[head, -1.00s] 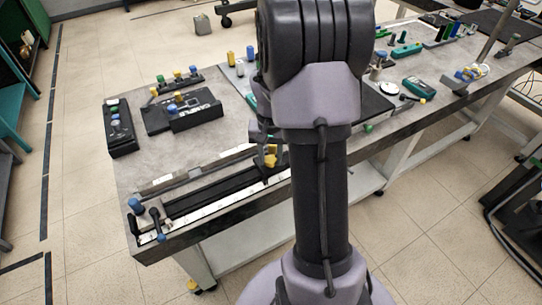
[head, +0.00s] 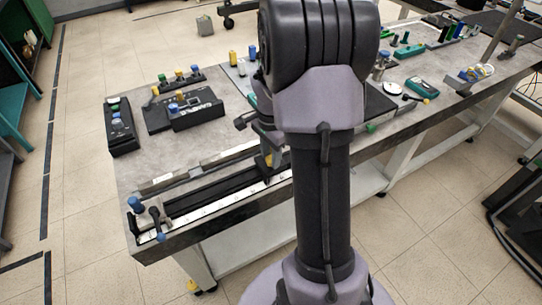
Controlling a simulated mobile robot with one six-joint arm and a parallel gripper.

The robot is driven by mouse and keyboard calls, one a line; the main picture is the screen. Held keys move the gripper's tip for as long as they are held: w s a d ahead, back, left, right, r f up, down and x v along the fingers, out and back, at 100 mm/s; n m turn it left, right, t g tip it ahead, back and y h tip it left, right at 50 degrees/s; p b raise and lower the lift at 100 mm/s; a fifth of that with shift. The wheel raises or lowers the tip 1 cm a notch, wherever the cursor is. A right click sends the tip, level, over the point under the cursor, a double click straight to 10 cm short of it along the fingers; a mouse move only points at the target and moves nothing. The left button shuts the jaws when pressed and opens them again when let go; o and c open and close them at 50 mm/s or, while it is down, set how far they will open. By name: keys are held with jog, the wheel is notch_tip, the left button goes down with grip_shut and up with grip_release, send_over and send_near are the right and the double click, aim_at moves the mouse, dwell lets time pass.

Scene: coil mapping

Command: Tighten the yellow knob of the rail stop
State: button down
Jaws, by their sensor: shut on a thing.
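The rail (head: 215,198) lies along the front edge of the grey table, with a white scale strip on its front side. The yellow knob (head: 268,160) of the rail stop shows just left of my arm, low over the rail. My gripper (head: 266,146) is at the knob, shut on it from above, as far as the small view shows. My arm hides the right part of the stop and of the rail. A blue knob and a dark lever stand at the rail's left end.
Black boxes with coloured knobs (head: 190,112) stand at the back left of the table. Yellow and blue posts (head: 233,58) stand behind my arm. A green-grey meter (head: 422,87) and other small parts lie to the right.

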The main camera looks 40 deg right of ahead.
aim_at(270, 159)
jog(key=shift+m, duration=0.6)
jog(key=c, duration=1)
grip_release()
notch_tip(270, 159, up, 18)
jog(key=p, duration=0.7)
jog(key=shift+f, duration=0.25)
